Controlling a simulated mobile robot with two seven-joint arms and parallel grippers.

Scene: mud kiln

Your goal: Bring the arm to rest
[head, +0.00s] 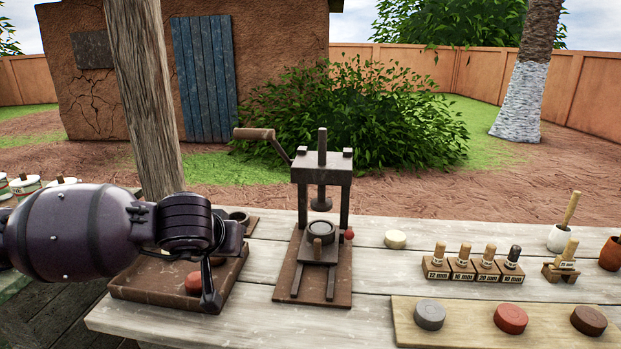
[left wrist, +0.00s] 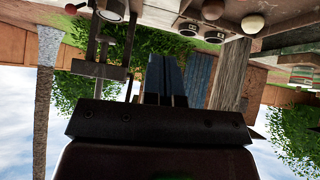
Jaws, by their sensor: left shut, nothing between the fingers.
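My left arm comes in from the left in the head view. My left gripper (head: 210,300) points down over the brown wooden tray (head: 150,294) at the left of the table, in front of a reddish round disc (head: 194,283) that it partly covers. In the left wrist view the two fingers of the left gripper (left wrist: 166,72) are close together, with nothing seen held. That view is upside down. My right gripper is in neither view.
A hand press (head: 322,170) with a side crank stands right of the tray. Right of it are a pale disc (head: 396,239), several labelled stamps (head: 462,268) and a board (head: 465,338) with three discs. A wooden post (head: 143,90) stands behind the tray.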

